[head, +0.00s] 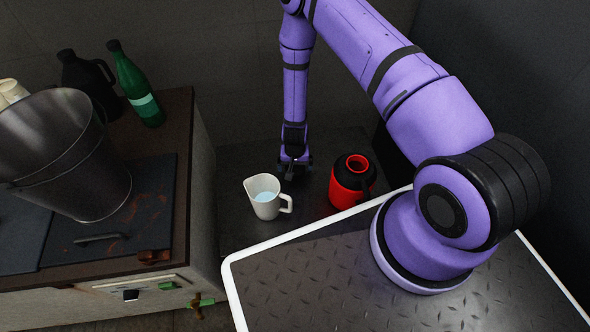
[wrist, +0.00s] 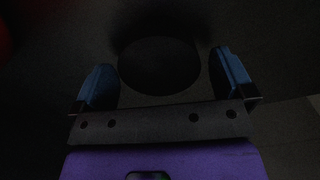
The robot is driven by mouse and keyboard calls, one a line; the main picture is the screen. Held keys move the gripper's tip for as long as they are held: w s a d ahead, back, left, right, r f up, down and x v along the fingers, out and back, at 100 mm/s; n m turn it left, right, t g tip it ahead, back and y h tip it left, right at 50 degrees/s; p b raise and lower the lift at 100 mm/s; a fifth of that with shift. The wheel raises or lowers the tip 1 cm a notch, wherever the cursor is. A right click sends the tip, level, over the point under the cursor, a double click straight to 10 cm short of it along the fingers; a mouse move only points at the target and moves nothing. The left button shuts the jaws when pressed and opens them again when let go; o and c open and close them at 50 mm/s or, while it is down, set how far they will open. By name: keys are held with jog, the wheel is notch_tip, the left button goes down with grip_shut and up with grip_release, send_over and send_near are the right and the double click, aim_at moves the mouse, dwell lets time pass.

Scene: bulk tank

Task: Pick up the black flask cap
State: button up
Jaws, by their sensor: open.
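The black flask cap (wrist: 158,66) shows in the wrist view as a dark round disc between my two blue-sided fingers. The picture is dark there, so I cannot tell whether the fingers touch it. My gripper (wrist: 164,62) is open, with one finger on each side of the disc. In the head view my gripper (head: 294,168) points down, low over the dark surface between the jug and the red flask. The cap cannot be made out clearly in the head view. The red flask (head: 345,191) stands upright to the right, with a dark handle and an open top.
A white jug (head: 262,184) with pale liquid stands close left of my gripper. On the left, a cabinet (head: 190,199) bears a large metal bucket (head: 84,165), a green bottle (head: 134,82) and a black jug (head: 84,78). Dark walls stand behind and right.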

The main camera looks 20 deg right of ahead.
jog(key=shift+f, duration=0.55)
jog(key=c, duration=0.9)
jog(key=shift+o, duration=0.2)
jog(key=shift+r, duration=0.1)
